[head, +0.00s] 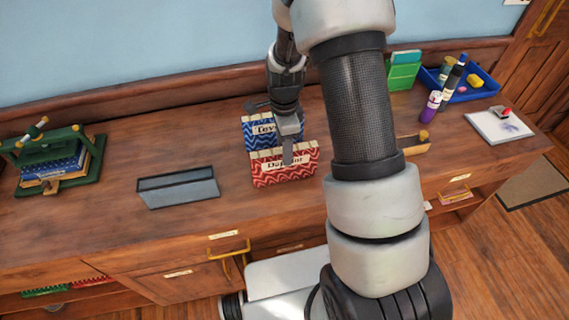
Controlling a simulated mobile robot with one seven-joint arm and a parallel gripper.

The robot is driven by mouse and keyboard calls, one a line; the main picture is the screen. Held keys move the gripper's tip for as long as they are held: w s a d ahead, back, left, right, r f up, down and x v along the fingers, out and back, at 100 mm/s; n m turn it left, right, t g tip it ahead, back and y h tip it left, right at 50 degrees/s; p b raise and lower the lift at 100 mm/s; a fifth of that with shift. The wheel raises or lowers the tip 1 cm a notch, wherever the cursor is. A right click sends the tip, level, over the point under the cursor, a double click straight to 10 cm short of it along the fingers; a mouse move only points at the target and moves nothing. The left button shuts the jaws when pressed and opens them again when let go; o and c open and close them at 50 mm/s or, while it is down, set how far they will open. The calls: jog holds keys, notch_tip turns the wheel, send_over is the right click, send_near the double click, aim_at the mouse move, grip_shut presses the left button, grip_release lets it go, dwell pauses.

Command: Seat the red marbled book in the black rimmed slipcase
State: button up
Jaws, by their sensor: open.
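The red marbled book (265,177) has a wavy pattern, a cream top edge and a pale label with partly covered lettering. It is on the wooden counter near the middle, just in front of a blue marbled book. My gripper (288,146) is open and reaches down at the red book. One finger overlaps its label in the picture; the other finger is hard to make out, so I cannot tell whether the jaws straddle or touch the book. The black rimmed slipcase (182,193), a grey-blue open box, stands empty-looking on the counter to the left of the book.
The blue marbled book (257,131) is close behind the red one. A green book press (88,165) stands at far left. A blue tray (481,92), bottles and a white pad (502,126) are at right. Counter between slipcase and red book is clear.

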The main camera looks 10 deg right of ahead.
grip_shut()
jog(key=shift+w, duration=0.1)
dwell(1.3)
